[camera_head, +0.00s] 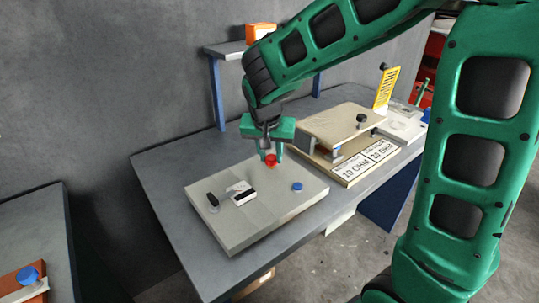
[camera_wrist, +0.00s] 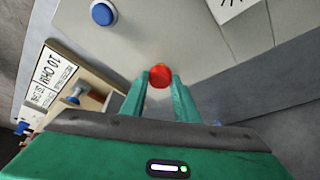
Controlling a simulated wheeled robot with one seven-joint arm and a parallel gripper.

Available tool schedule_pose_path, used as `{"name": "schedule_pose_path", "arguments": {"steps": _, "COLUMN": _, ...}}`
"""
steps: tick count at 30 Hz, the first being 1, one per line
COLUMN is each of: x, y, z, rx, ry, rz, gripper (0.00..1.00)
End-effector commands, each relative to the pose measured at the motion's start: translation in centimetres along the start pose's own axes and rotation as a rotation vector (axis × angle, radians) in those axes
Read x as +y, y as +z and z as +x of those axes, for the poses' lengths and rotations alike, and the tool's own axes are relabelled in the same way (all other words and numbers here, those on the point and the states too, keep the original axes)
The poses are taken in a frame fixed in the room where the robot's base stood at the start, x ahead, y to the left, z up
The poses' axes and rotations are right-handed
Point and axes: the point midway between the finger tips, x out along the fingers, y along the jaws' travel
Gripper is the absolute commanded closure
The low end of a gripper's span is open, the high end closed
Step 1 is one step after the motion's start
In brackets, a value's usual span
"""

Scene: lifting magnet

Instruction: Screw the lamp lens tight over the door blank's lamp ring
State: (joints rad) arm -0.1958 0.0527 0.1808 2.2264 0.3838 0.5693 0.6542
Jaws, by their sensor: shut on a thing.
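The door blank (camera_head: 240,236) is a beige-grey panel lying flat on the table; it also fills much of the wrist view (camera_wrist: 195,50). The red lamp lens (camera_head: 271,160) is between the fingertips of my gripper (camera_head: 270,152), over the panel's far part. In the wrist view the red lens (camera_wrist: 160,75) sits between the two green fingers (camera_wrist: 159,84), which are shut on it. The lamp ring is hidden under the lens and fingers, and I cannot tell whether the lens touches it. A blue button (camera_head: 297,187) is on the panel to the right of the lens.
A black handle (camera_head: 213,200) and a black-and-white device (camera_head: 243,195) are on the panel. A beige fixture with a black knob (camera_head: 361,119) and a label board (camera_head: 370,162) stand behind right. A shelf with an orange box (camera_head: 261,32) is at the back.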

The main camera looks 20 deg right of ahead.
Motion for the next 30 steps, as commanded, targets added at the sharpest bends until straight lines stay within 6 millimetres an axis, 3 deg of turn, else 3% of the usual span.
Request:
{"name": "schedule_pose_path", "arguments": {"steps": 9, "x": -0.34, "y": -0.4, "z": -0.07, "rx": 0.006, "ry": 0.126, "rz": 0.313, "gripper": 0.96}}
{"name": "schedule_pose_path", "arguments": {"steps": 18, "x": -0.3, "y": -0.37, "z": -0.13, "rx": 0.006, "ry": 0.14, "rz": 0.349, "gripper": 1.0}}
{"name": "schedule_pose_path", "arguments": {"steps": 19, "x": -0.3, "y": -0.36, "z": -0.13, "rx": 0.006, "ry": 0.14, "rz": 0.349, "gripper": 0.65}}
{"name": "schedule_pose_path", "arguments": {"steps": 21, "x": -0.3, "y": -0.31, "z": -0.1, "rx": 0.005, "ry": 0.14, "rz": 0.347, "gripper": 0.5}}
{"name": "schedule_pose_path", "arguments": {"steps": 30, "x": -0.25, "y": -0.19, "z": -0.04, "rx": 0.003, "ry": 0.136, "rz": 0.33, "gripper": 0.5}}
